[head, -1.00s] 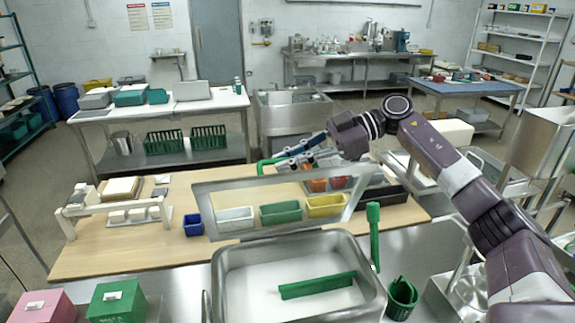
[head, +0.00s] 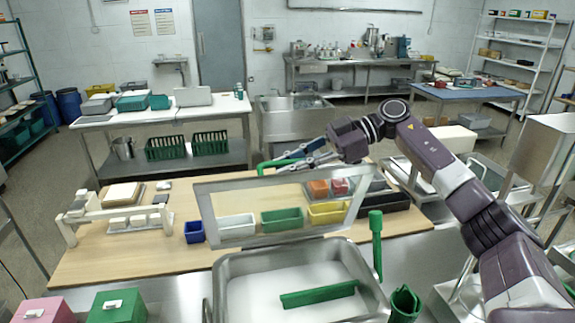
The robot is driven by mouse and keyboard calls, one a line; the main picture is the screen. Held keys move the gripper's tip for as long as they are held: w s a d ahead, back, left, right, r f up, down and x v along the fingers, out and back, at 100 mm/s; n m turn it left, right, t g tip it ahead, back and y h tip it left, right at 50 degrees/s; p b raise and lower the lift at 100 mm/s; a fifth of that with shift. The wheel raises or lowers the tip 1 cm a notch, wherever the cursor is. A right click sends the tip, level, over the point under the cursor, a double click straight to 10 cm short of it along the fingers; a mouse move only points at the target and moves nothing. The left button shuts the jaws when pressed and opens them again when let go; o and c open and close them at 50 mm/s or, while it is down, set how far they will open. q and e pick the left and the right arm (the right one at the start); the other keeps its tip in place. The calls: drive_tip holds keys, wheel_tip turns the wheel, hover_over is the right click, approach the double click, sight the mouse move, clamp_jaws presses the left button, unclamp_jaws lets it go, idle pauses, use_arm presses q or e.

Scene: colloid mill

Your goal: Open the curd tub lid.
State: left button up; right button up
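The curd tub (head: 228,288) is a steel basin at bottom centre, with white curd (head: 318,270) inside. Its lid, a clear panel in a grey frame (head: 225,184), stands raised and tilted at the tub's back edge. A green handle (head: 264,165) shows at the lid's top edge. My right gripper (head: 288,163) is at this top edge, beside the handle. Its two fingers look spread apart; whether they touch the handle or lid I cannot tell. My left gripper is not in view.
A green bar (head: 318,294) lies in the tub. A green upright tool (head: 376,240) and green cup (head: 403,303) are at the tub's right. Pink (head: 44,310) and green (head: 118,306) boxes stand at left. The wooden table (head: 130,255) behind holds small bins.

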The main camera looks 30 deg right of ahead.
drive_tip(key=shift+d, duration=0.1)
drive_tip(key=v, duration=1.2)
drive_tip(key=shift+f, duration=0.1)
